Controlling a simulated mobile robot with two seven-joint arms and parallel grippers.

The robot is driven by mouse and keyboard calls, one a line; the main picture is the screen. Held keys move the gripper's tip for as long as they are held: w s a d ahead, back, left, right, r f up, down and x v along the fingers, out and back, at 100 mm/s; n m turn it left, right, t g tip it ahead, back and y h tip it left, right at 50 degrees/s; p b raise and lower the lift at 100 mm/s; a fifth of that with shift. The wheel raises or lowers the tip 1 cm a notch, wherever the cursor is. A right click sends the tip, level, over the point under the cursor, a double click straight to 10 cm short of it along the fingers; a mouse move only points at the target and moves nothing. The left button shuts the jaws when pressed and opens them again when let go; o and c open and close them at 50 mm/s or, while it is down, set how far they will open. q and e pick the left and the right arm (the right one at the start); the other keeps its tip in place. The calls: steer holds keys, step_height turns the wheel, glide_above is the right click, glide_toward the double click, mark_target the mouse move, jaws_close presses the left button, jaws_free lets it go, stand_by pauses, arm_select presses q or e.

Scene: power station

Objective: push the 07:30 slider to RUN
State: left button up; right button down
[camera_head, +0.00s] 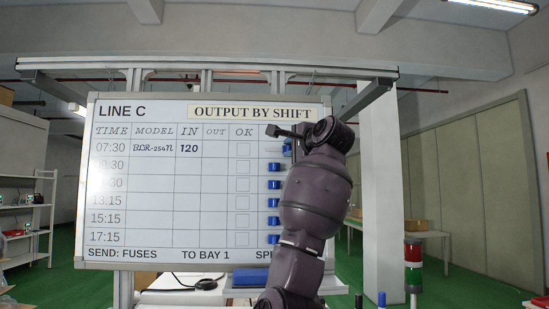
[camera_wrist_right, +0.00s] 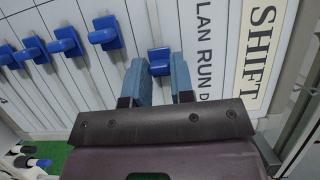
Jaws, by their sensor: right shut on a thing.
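The whiteboard (camera_head: 210,215) headed LINE C has a column of blue sliders on its right side. The 07:30 slider (camera_wrist_right: 159,55) is a blue knob between the two blue-grey fingers of my right gripper (camera_wrist_right: 161,73), which is shut on it. In the wrist view it sits near the word RUN (camera_wrist_right: 204,72), out of line with the other knobs; whether it is exactly at RUN I cannot tell. In the head view my right gripper (camera_head: 288,146) is at the 07:30 row, and my arm hides much of that area. My left gripper is not in view.
The lower rows' blue knobs (camera_head: 274,185) stand close to my right arm. A blue tray (camera_head: 258,277) lies below the board. A white pillar (camera_head: 382,180) and a signal light (camera_head: 413,265) are at the right. Shelves (camera_head: 28,215) stand at the left.

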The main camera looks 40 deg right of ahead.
steer(key=shift+s+d, duration=0.55)
steer(key=shift+d, duration=0.25)
steer(key=c, duration=1.2)
jaws_free()
steer(key=shift+a, duration=0.1)
steer(key=shift+c, duration=0.2)
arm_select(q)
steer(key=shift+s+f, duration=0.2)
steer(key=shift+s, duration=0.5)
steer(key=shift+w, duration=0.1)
arm_select(e)
steer(key=shift+w, duration=0.1)
arm_select(q)
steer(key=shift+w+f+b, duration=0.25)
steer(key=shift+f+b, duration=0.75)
steer(key=shift+b, duration=0.2)
arm_select(e)
steer(key=s+a, duration=0.1)
steer(key=s, duration=0.9)
steer(key=shift+s+a, duration=0.25)
steer(key=shift+s, duration=0.15)
